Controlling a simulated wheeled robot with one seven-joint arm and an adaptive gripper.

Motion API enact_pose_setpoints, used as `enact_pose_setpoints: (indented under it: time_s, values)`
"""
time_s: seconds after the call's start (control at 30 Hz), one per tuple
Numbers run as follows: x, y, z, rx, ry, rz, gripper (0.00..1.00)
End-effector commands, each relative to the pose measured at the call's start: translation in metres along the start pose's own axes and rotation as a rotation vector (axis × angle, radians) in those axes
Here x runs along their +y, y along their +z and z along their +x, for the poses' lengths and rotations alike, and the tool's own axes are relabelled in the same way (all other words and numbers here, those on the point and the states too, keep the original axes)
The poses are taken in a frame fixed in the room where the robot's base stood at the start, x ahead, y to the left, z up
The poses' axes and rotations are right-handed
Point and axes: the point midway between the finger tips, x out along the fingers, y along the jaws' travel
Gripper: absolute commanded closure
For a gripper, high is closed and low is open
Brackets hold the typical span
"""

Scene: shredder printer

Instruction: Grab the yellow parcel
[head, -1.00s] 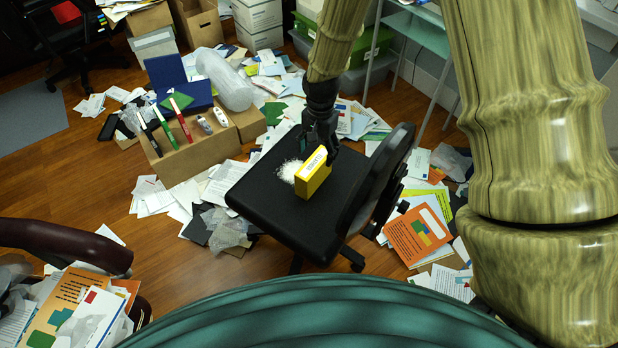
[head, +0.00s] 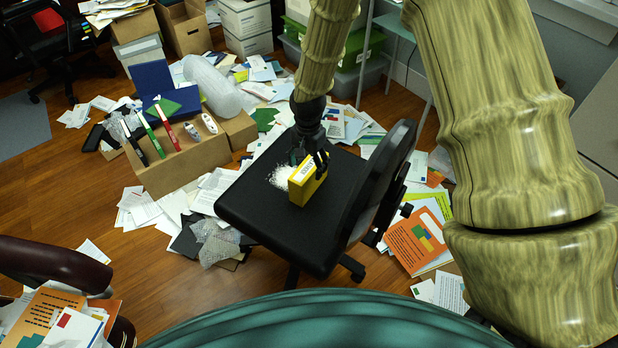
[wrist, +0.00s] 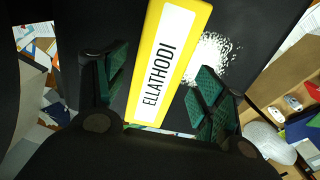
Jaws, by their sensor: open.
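The yellow parcel (head: 308,180) stands on the black seat of an office chair (head: 262,218). It is a yellow box with a white label. In the wrist view the parcel (wrist: 160,62) shows its label, reading "ELLATHODI", and lies between the two green-padded fingers. My gripper (head: 312,158) is above the parcel's far end, pointing down. In the wrist view my gripper (wrist: 160,88) is open, with a gap visible between the parcel and each finger. The parcel's lower part is hidden in the wrist view.
White granules (head: 281,178) lie on the seat beside the parcel. The chair's backrest (head: 384,180) rises close on the right. A cardboard box (head: 180,160) with pens and small items stands at the left. Papers litter the floor around the chair.

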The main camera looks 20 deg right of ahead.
Motion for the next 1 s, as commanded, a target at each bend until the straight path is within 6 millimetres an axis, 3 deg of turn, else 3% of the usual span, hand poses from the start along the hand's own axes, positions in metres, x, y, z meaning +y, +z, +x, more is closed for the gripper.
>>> enact_pose_setpoints:
  time_s: [0.4, 0.73, 0.77, 1.0]
  values:
    - [0.004, 0.000, 0.047, -0.001, 0.002, 0.002, 0.30]
    - [0.004, 0.000, 0.052, 0.000, 0.000, 0.002, 0.30]
    - [0.004, 0.000, 0.052, 0.000, 0.000, 0.002, 0.32]
    - [0.004, 0.000, 0.052, 0.000, 0.001, 0.002, 0.76]
